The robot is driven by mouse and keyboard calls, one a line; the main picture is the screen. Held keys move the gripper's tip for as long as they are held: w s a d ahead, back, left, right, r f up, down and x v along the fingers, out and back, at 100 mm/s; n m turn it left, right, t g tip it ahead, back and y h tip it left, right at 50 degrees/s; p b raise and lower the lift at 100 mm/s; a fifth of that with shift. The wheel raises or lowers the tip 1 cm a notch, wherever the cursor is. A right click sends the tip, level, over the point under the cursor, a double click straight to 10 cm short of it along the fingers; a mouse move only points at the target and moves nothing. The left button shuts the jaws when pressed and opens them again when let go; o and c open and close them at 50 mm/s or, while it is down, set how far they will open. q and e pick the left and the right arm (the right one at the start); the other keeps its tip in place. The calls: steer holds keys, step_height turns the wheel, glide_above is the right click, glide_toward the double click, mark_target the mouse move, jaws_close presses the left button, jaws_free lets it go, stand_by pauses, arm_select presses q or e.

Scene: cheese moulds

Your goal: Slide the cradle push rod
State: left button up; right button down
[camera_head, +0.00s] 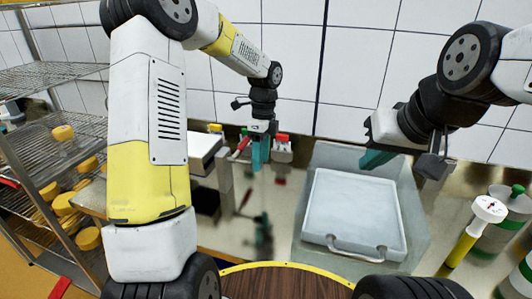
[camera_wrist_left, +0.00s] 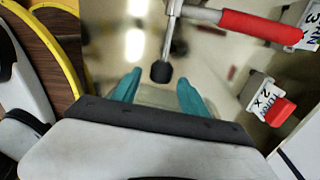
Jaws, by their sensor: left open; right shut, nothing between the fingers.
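The push rod is a metal rod (camera_wrist_left: 172,35) with a black rubber tip (camera_wrist_left: 161,72) in the left wrist view; a red-gripped handle (camera_wrist_left: 262,25) runs off to its right. The red handle also shows in the head view (camera_head: 241,146), beside my left gripper. My left gripper (camera_head: 261,152) points down at the back of the counter. In the left wrist view its teal fingers (camera_wrist_left: 158,92) are open, with the black tip appearing just ahead of the gap; contact cannot be told. My right gripper (camera_head: 376,159) is shut and empty above the basin's back left part. The cradle is not clearly visible.
A red knob (camera_wrist_left: 280,112) on a labelled block stands right of the rod. A grey basin (camera_head: 420,215) holds a white tray (camera_head: 352,215). A wire rack (camera_head: 55,75) with yellow cheeses stands left.

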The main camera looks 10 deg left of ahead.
arm_select(q)
steer(key=shift+s+f, duration=0.1)
steer(key=shift+f, duration=0.35)
jaws_close()
stand_by(1.1)
